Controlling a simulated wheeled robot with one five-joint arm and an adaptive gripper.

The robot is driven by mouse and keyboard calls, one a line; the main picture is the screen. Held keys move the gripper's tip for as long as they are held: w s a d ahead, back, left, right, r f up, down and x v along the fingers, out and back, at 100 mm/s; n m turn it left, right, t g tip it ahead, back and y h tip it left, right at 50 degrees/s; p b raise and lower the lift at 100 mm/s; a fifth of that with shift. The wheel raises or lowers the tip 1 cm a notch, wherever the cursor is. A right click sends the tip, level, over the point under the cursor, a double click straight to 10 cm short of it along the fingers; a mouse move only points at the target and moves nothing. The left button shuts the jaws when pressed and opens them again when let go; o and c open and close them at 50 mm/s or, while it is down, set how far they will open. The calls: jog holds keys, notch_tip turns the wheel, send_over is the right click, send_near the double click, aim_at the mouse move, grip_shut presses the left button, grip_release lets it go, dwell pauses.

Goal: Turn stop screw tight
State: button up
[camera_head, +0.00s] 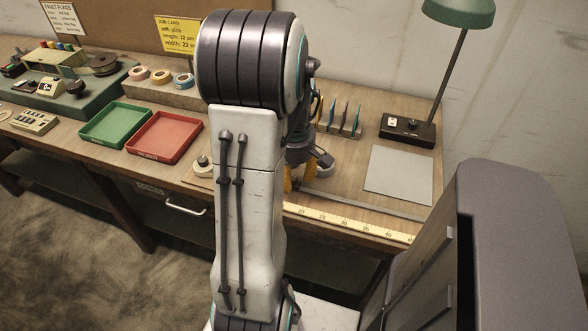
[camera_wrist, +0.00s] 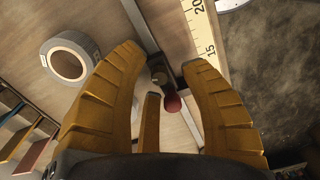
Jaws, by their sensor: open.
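The stop screw shows as a small red knob (camera_wrist: 172,102) beside a dark metal block (camera_wrist: 158,74) on a metal rail (camera_wrist: 140,25) in the wrist view. My gripper (camera_wrist: 164,57) is open, with its yellow fingers on either side of the block and knob. A thinner yellow finger stands below, just left of the knob. Nothing is seen held, and I cannot tell whether any finger touches the knob. In the head view, my arm hides most of my gripper and the screw; only some yellow finger shows.
A numbered ruler (camera_wrist: 204,35) runs beside the rail along the bench edge. A grey tape roll (camera_wrist: 70,62) lies left of the fingers. In the head view, a green tray (camera_head: 116,125), a red tray (camera_head: 164,138), a grey mat (camera_head: 400,174) and a lamp (camera_head: 459,12) surround the workspace.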

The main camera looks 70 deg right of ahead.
notch_tip(320, 180, up, 12)
dwell(0.6)
jog(key=shift+o, duration=0.3)
